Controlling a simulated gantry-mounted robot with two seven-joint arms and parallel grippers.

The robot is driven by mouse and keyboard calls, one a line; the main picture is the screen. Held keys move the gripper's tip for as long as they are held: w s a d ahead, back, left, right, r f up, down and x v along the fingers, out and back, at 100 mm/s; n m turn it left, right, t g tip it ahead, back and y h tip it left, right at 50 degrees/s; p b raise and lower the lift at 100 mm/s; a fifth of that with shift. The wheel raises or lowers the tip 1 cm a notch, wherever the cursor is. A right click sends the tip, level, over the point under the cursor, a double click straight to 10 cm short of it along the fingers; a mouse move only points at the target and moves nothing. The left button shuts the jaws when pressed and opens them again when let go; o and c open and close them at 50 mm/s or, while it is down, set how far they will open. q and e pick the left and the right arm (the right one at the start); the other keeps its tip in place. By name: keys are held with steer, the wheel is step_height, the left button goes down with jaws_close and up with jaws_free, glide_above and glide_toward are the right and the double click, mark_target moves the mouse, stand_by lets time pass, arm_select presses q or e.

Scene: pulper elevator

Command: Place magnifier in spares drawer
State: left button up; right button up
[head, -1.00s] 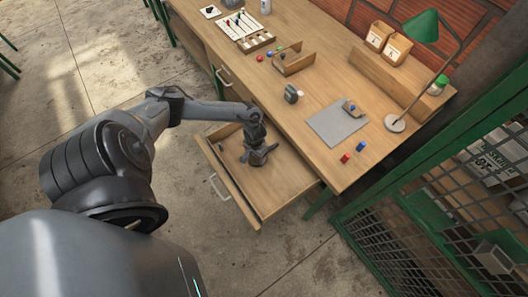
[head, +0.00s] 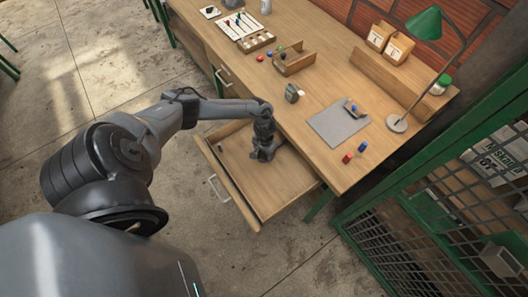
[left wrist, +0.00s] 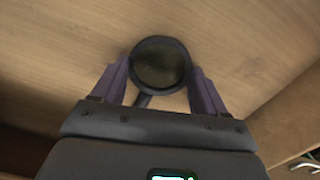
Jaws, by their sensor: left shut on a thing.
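The magnifier (left wrist: 160,64) shows in the left wrist view as a dark round lens in a black rim, with a short handle running down toward my palm. My left gripper (left wrist: 158,72) is shut on it, one finger at each side. In the head view my left gripper (head: 263,155) points down inside the open wooden drawer (head: 228,182), near the desk side. The magnifier cannot be made out there. Bare wood lies under it in the wrist view; I cannot tell if it touches. My right gripper is not in view.
The desk (head: 320,165) stands above the drawer. It holds a grey mat (head: 338,122), a small dark device (head: 292,93), red and blue pieces, and a green lamp (head: 423,24). A green mesh cage (head: 420,225) stands at the right. Most of the drawer floor is clear.

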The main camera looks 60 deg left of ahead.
arm_select(q)
steer(key=shift+f, duration=0.2)
steer(key=o, duration=1.1)
steer(key=shift+r, duration=0.15)
step_height(320, 180, up, 11)
steer(key=p, duration=0.4)
steer(key=w+d+r+m+t+h, duration=0.1)
steer(key=d+r+m+t, duration=0.2)
steer(key=d, duration=1)
steer(key=w+d+m+t, duration=0.15)
steer(key=d+m, duration=0.25)
steer(key=d, duration=0.9)
steer(key=shift+g+y, duration=0.25)
steer(key=shift+y, duration=0.25)
steer(key=s+r, duration=0.8)
steer(key=r, duration=0.1)
steer(key=s+r, duration=0.4)
steer(key=r, duration=0.1)
steer(key=shift+s+a, duration=0.1)
steer(key=shift+a, duration=0.3)
